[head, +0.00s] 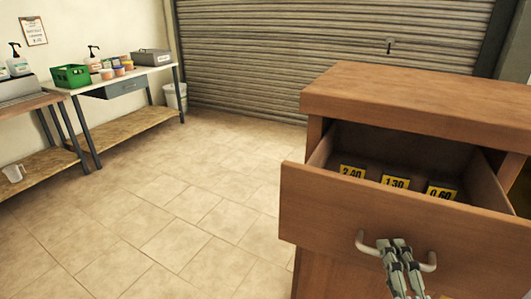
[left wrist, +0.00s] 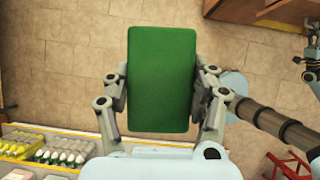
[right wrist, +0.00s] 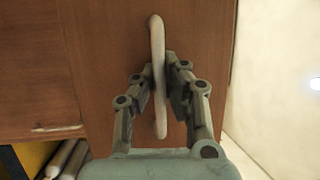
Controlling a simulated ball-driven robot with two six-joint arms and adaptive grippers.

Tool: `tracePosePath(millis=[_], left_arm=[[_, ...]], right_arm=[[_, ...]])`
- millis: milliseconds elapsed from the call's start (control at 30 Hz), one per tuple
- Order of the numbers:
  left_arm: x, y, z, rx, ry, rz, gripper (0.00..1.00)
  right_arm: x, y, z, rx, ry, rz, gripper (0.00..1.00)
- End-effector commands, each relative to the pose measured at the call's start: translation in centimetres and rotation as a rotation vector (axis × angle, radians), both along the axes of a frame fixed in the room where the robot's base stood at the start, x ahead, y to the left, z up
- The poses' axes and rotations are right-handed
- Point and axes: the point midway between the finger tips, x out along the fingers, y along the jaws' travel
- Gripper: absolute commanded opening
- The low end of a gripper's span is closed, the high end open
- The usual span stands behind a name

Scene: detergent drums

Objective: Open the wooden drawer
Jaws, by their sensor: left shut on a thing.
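The wooden drawer (head: 330,205) is pulled out of the wooden cabinet (head: 420,100), and its inside shows. Its pale bar handle (head: 361,243) also shows in the right wrist view (right wrist: 156,38). My right gripper (head: 394,247) is at the middle of the handle. In the right wrist view its fingers (right wrist: 160,88) are closed around the bar. In the left wrist view my left gripper (left wrist: 160,88) is shut on a green box-shaped thing (left wrist: 160,60), one finger on each side. My left gripper is outside the head view.
Yellow price tags (head: 395,183) lie in the drawer. Open tiled floor (head: 180,200) lies left of the cabinet. Shelves with bottles (left wrist: 60,157) are below the left wrist.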

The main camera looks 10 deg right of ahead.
Motion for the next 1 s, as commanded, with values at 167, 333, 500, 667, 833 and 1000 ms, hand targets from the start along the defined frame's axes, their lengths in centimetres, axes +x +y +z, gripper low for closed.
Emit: tracePosePath(millis=[167, 333, 500, 667, 833, 1000], left_arm=[[0.0, 0.0, 0.0, 0.0, 0.0, 0.0, 0.33], [0.0, 0.0, 0.0, 0.0, 0.0, 0.0, 0.33], [0.0, 0.0, 0.0, 0.0, 0.0, 0.0, 0.33], [0.0, 0.0, 0.0, 0.0, 0.0, 0.0, 0.33], [0.0, 0.0, 0.0, 0.0, 0.0, 0.0, 0.33], [0.0, 0.0, 0.0, 0.0, 0.0, 0.0, 0.33]], right_arm=[[-0.1, 0.0, -0.5, -0.002, 0.013, 0.001, 0.0], [-0.1, 0.0, -0.5, -0.001, 0.013, 0.002, 0.18], [-0.1, 0.0, -0.3, -0.001, 0.007, 0.001, 0.21], [-0.3, 0.0, -0.2, -0.001, 0.005, 0.0, 0.21], [-2.6, 0.4, -0.7, -0.001, 0.008, 0.0, 0.21], [-6.4, 1.0, -1.4, 0.0, 0.011, -0.001, 0.21]])
